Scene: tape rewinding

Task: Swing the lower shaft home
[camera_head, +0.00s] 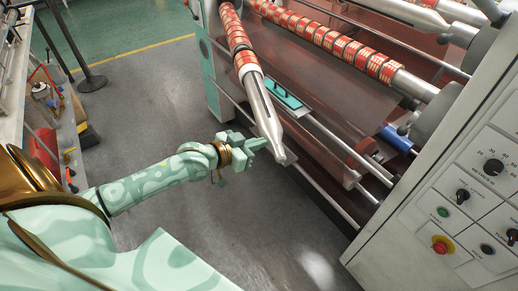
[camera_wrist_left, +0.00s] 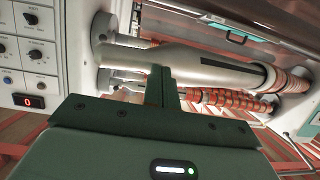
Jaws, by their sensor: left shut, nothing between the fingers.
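A silver shaft (camera_head: 262,105) carrying red-and-cream tape rolls (camera_head: 235,35) is swung out from the machine, its tapered free end pointing toward me, apart from the chuck. I take it for the lower shaft. My left gripper (camera_head: 263,143) is shut and empty, its fingertips close beside the tapered end; whether they touch it I cannot tell. In the left wrist view the shaft (camera_wrist_left: 205,66) runs across just beyond the shut fingers (camera_wrist_left: 163,85). My right gripper is not in view.
Another shaft with tape rolls (camera_head: 330,40) reaches a grey chuck (camera_head: 433,118) at the right. A control panel (camera_head: 455,215) with knobs and a red button stands at right. Rails (camera_head: 330,140) run below the shafts. The grey floor (camera_head: 150,110) is open at left, beside a tool bench.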

